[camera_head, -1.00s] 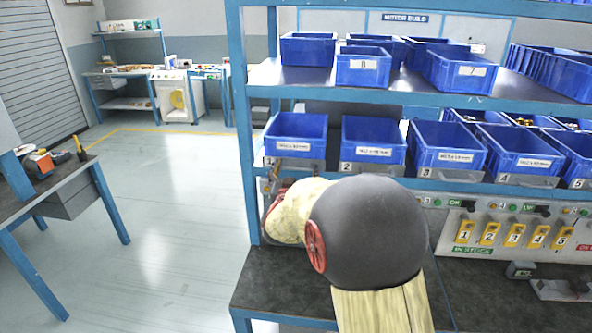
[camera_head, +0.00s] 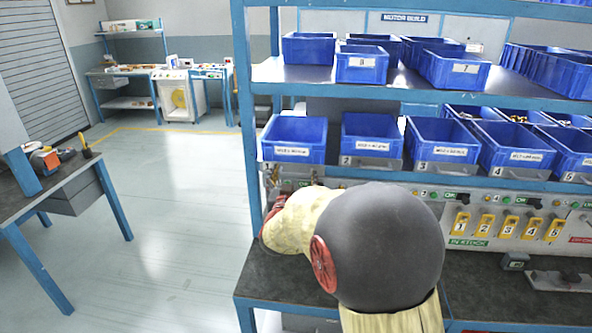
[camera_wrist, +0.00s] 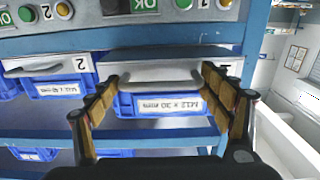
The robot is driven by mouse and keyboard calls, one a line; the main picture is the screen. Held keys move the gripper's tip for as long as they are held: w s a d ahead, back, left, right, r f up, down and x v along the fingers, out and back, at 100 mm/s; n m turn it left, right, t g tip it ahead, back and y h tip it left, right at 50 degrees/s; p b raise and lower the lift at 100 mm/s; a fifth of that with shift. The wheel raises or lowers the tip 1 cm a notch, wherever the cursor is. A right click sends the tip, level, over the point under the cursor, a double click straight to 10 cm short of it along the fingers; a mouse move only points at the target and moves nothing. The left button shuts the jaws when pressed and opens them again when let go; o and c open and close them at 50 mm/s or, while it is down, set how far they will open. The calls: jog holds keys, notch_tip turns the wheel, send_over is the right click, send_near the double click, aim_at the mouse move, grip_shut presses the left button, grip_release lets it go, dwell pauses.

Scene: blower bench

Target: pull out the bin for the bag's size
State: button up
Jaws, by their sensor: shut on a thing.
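The blue bin 1 (camera_head: 295,135), at the left end of the middle shelf, juts out further forward than the blue bin 2 (camera_head: 372,132) beside it. In the wrist view, which is upside down, bin 1's label (camera_wrist: 168,104) reads M12 x 30 mm. My gripper (camera_wrist: 158,88) is shut on the grey handle (camera_wrist: 160,79) at the front of this bin's tray, one finger at each end. In the head view my gripper (camera_head: 272,178) is small and partly hidden by my arm. No bag can be made out.
Bins 3 (camera_head: 444,138) and 4 (camera_head: 517,143) stand further right in the row. A panel with yellow numbered tags (camera_head: 508,227) is below the shelf. A blue rack post (camera_head: 245,130) stands close left of bin 1. Open floor (camera_head: 170,220) lies left.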

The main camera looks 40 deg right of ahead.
jog(key=p+v, duration=0.1)
jog(key=v, duration=0.8)
jog(key=shift+a, duration=0.15)
jog(key=shift+s, duration=0.1)
jog(key=o, duration=1.6)
jog(key=shift+c, duration=0.2)
jog(key=shift+o, duration=0.6)
jog(key=v, duration=1.2)
